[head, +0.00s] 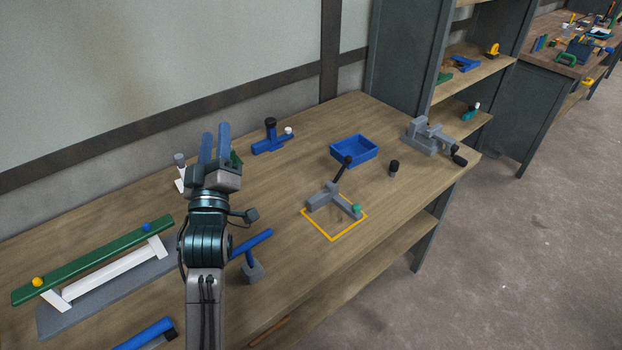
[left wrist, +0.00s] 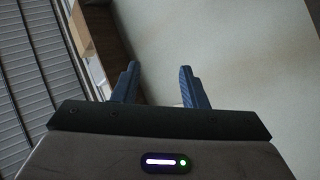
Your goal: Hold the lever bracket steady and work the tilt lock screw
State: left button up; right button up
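The lever bracket (head: 322,201) is a grey piece with a black-tipped lever (head: 342,168) rising from it. It sits on the workbench at a yellow outlined square. A small green knob (head: 357,209) is at its right end; I cannot tell for sure that it is the tilt lock screw. My left gripper (head: 215,134) is raised over the bench, left of the bracket and apart from it. Its two blue fingers point up and away. In the left wrist view the fingers (left wrist: 156,82) stand apart with nothing between them. My right gripper is not in view.
A blue tray (head: 366,157), a grey vise (head: 426,138) and a small dark cylinder (head: 394,168) stand behind and right of the bracket. A green bar on white supports (head: 95,262) lies at left. A blue-handled tool (head: 252,268) is in front. Bench right of the square is clear.

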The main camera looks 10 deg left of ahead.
pick_arm(q)
jog(key=w+d+f+m+g+h, duration=0.15)
jog(key=w+f+g, duration=0.25)
jog(key=w+f, duration=0.4)
jog(key=m+g+h, duration=0.3)
jog(key=m+g, duration=1.3)
jog(key=g, duration=0.1)
send_over(314, 198)
jog(key=a, duration=0.1)
jog(key=s+x, duration=0.1)
jog(key=x, duration=0.8)
jog(key=s+a+x, duration=0.1)
jog(key=x, duration=0.3)
jog(key=shift+s+a+f, duration=0.1)
jog(key=shift+s+f, duration=0.2)
jog(key=shift+f, duration=0.3)
jog(key=shift+s+d+r+m+g, duration=0.1)
jog(key=shift+s+d+m+g, duration=0.15)
jog(key=shift+s+m+g, duration=0.2)
jog(key=shift+w+d+f, duration=0.15)
jog(key=shift+f, duration=1.15)
jog(key=shift+w+d+f, duration=0.1)
jog(key=shift+w+f, duration=0.05)
jog(key=shift+f, duration=1.15)
jog(key=shift+w+d+f, duration=0.15)
jog(key=shift+f, duration=1.15)
grip_shut()
